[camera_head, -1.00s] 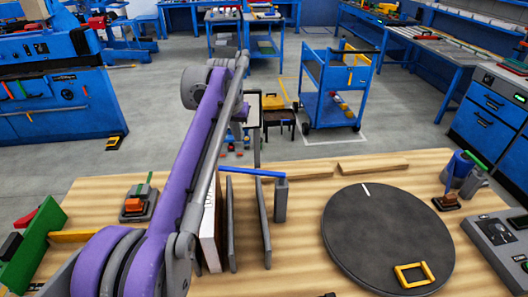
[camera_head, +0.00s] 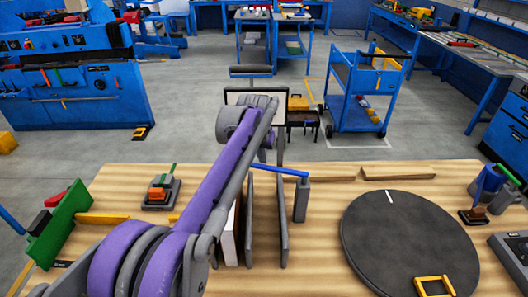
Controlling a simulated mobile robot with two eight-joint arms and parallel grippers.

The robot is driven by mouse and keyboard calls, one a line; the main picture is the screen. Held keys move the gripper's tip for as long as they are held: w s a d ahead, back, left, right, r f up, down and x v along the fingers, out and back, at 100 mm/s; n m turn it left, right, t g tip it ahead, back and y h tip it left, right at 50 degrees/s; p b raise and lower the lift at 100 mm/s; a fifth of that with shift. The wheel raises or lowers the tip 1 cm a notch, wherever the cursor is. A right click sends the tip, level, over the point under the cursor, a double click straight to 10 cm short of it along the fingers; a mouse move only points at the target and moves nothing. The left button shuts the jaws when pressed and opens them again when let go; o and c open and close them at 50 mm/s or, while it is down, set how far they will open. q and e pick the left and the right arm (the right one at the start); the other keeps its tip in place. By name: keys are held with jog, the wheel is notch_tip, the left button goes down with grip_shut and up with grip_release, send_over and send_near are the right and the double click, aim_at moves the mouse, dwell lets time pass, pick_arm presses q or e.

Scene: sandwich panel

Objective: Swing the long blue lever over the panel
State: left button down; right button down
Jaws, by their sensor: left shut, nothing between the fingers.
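The long blue lever (camera_head: 280,171) runs left, nearly level, from the top of a grey post (camera_head: 301,200). Its left end meets the outline of my arm, so I cannot tell where it ends. The white panel (camera_head: 231,235) stands upright on the table beside grey upright plates (camera_head: 283,222), left of the post. My purple left arm crosses in front of the panel and hides much of it. My left gripper (camera_head: 262,154) is mostly hidden behind the arm's far end, near the lever's left part. It is shut and empty; contact with the lever cannot be told.
A dark round plate (camera_head: 400,240) with a yellow frame (camera_head: 434,287) lies right of the post. Wooden strips (camera_head: 398,170) lie along the back edge. A green block (camera_head: 60,225) and an orange-handled clamp (camera_head: 160,192) are at left. A blue cup-like piece (camera_head: 487,184) stands at right.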

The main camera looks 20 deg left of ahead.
dwell(0.3)
pick_arm(q)
jog(key=s, duration=0.1)
jog(key=s+n, duration=0.1)
jog(key=s+d+n, duration=0.1)
jog(key=s, duration=0.1)
jog(key=shift+s+y, duration=0.1)
jog(key=shift+y, duration=0.3)
jog(key=shift+w, duration=0.2)
